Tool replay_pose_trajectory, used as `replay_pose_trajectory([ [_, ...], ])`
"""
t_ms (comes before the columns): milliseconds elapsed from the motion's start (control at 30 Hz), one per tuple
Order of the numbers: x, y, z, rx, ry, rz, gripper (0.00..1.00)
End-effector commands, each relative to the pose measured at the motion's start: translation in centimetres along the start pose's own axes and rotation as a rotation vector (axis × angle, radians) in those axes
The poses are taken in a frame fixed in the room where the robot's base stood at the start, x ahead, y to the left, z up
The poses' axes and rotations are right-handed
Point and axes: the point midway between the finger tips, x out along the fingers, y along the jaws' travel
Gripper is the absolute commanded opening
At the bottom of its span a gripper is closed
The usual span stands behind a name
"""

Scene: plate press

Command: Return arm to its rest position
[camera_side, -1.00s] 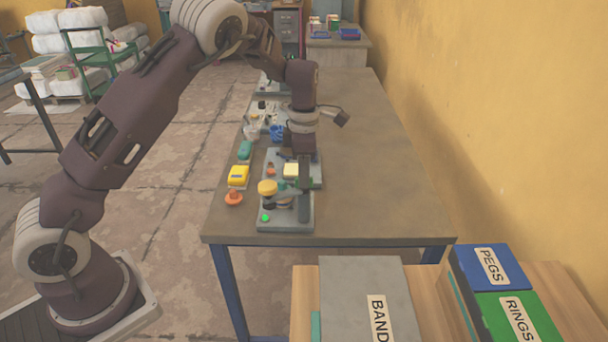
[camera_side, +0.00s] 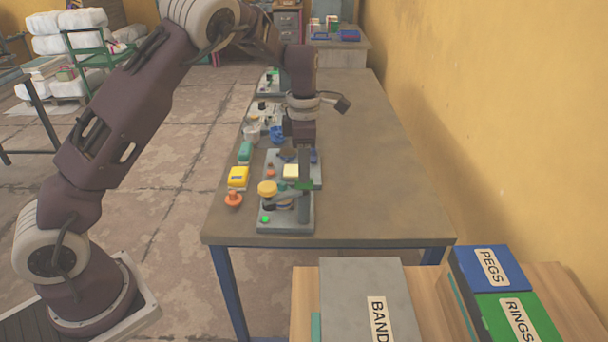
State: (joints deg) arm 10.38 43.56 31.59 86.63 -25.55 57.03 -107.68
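My gripper (camera_side: 302,150) points down above the grey plate-press station on the table, at the end of my dark arm. Its fingers are small and partly lost against the station, so I cannot tell whether they are open or shut. The grey base (camera_side: 286,221) carries a yellow round knob (camera_side: 267,188), a green button (camera_side: 265,219) and a dark upright part (camera_side: 304,191). A pale yellow block (camera_side: 290,172) sits on the grey plate behind it, close below my gripper.
A yellow box (camera_side: 238,177), an orange knob-shaped piece (camera_side: 233,199) and a green piece (camera_side: 245,152) lie left of the station. A blue cup-like thing (camera_side: 277,133) and other small items stand farther back. The table's right side (camera_side: 375,180) is clear.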

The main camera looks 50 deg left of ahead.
Motion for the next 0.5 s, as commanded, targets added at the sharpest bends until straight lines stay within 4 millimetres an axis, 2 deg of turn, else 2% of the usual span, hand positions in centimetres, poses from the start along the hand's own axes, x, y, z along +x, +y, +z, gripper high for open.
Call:
replay_pose_trajectory([
  [100,-2.4,0.1,0.1,0.0,-0.003,0.004,0.35],
  [200,-3.6,0.1,0.1,0.0,-0.001,0.003,0.35],
  [500,-4.1,0.0,0.0,-0.001,0.0,0.001,0.35],
])
